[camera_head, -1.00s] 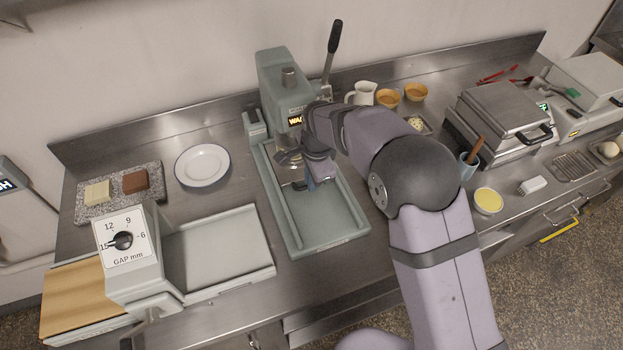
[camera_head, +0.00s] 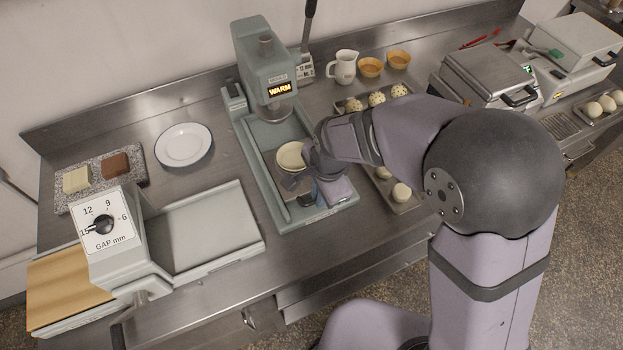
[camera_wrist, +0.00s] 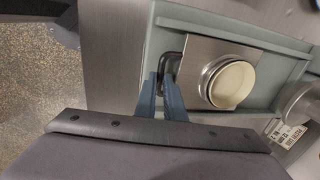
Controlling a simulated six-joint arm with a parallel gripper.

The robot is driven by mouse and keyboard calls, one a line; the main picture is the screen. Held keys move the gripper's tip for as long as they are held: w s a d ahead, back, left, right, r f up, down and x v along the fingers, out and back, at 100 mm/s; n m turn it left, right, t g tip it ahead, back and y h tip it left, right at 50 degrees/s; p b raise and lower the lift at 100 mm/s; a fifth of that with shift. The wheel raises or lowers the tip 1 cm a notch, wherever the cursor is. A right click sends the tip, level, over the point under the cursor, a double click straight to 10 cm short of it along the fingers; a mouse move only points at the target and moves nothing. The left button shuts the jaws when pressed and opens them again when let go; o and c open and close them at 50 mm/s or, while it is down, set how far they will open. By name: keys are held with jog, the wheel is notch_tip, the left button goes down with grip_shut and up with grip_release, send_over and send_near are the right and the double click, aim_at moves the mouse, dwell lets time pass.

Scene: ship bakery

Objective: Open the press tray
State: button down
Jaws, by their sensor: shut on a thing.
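The press (camera_head: 262,55) is a grey-green machine with a sign reading WARM and a round steel press head (camera_head: 275,112). Its steel tray (camera_head: 283,183) lies in the grey-green base, drawn forward out from under the head. The tray carries a round mould with a cream-coloured inside (camera_head: 291,155). In the wrist view the tray plate (camera_wrist: 195,50), the mould (camera_wrist: 232,85) and the dark tray handle (camera_wrist: 172,66) show. My gripper (camera_wrist: 167,85) is shut on the handle with its blue fingers. In the head view my gripper (camera_head: 318,190) partly hides the tray's front.
The press lever (camera_head: 309,25) stands upright behind. Left are a white plate (camera_head: 183,145), a stone slab (camera_head: 100,178) with two blocks, and a gap-dial machine (camera_head: 115,235). Right are a jug (camera_head: 345,67), cups, trays of dough balls and a waffle iron (camera_head: 488,75).

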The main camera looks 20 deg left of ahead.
jog(key=shift+s+d, duration=0.55)
jog(key=c, duration=1.8)
grip_release()
jog(key=shift+c, duration=0.2)
jog(key=shift+r, duration=0.1)
notch_tip(320, 180, up, 7)
jog(key=b, duration=0.1)
jog(key=shift+s+d, duration=0.45)
